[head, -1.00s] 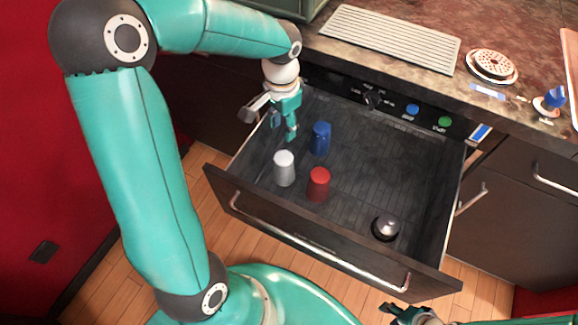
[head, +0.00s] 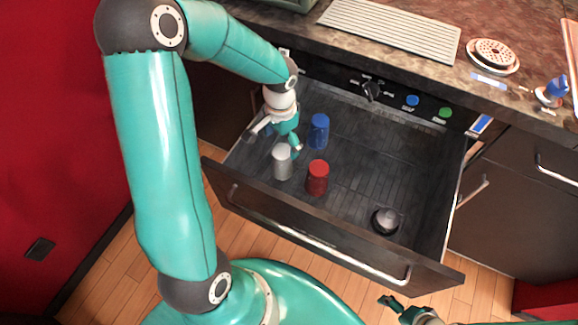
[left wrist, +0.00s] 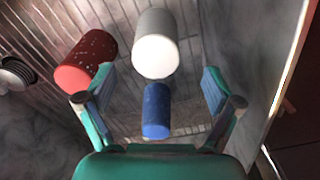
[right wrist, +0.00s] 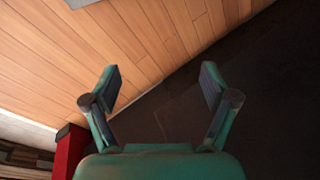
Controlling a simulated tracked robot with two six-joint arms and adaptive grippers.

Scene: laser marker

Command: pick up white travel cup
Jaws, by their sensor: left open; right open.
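The white travel cup (head: 282,163) stands in the open drawer, near its left side. My left gripper (head: 292,147) is open just above and behind it, and partly overlaps its top. In the left wrist view the white cup (left wrist: 156,42) shows beyond the gap between the two open fingers (left wrist: 158,76), with nothing held. A blue cup (head: 319,131) stands behind the white one, and a red cup (head: 317,177) to its right. My right gripper (head: 391,304) is low at the front, outside the drawer; its fingers (right wrist: 160,80) are open and empty over the floor.
The drawer's front wall (head: 310,246) and sides surround the cups. A small dark round object with a silvery top (head: 385,220) sits at the drawer's front right. The drawer floor's right half is mostly clear. A counter (head: 480,68) runs along the back.

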